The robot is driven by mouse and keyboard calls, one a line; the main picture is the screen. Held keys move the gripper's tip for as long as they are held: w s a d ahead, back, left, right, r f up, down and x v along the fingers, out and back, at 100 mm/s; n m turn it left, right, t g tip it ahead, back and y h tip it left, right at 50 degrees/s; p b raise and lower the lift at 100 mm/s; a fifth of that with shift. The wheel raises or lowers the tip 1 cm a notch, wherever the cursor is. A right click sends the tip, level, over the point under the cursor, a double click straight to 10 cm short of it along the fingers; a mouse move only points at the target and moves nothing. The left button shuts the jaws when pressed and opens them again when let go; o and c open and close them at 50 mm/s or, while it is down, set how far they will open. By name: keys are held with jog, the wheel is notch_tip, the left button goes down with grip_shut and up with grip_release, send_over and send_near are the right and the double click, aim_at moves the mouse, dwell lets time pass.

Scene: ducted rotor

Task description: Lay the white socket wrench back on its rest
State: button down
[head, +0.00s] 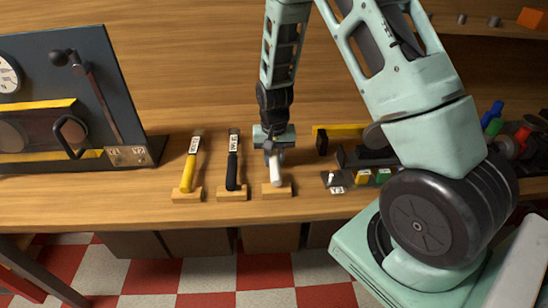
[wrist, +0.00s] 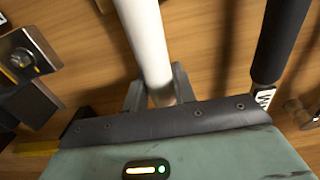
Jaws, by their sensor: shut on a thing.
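The white socket wrench (head: 275,172) has its white handle pointing toward the front edge of the bench. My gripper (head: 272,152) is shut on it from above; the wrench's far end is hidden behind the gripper. In the wrist view the white handle (wrist: 148,40) runs between the two fingers of my gripper (wrist: 157,92). A small wooden rest (head: 277,191) stands under the near end of the handle. I cannot tell whether the handle touches this rest or hangs just above it.
To the left, a black-handled wrench (head: 233,165) and a yellow-handled wrench (head: 189,172) lie on their own wooden rests. A dark panel (head: 125,110) stands farther left. Dark fixtures with yellow and green blocks (head: 363,177) sit to the right.

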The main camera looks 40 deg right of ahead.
jog(key=shift+f, duration=0.3)
jog(key=c, duration=1.1)
grip_release()
jog(key=shift+o, duration=0.2)
notch_tip(320, 180, up, 17)
jog(key=shift+r+b, duration=0.2)
jog(key=shift+b, duration=0.2)
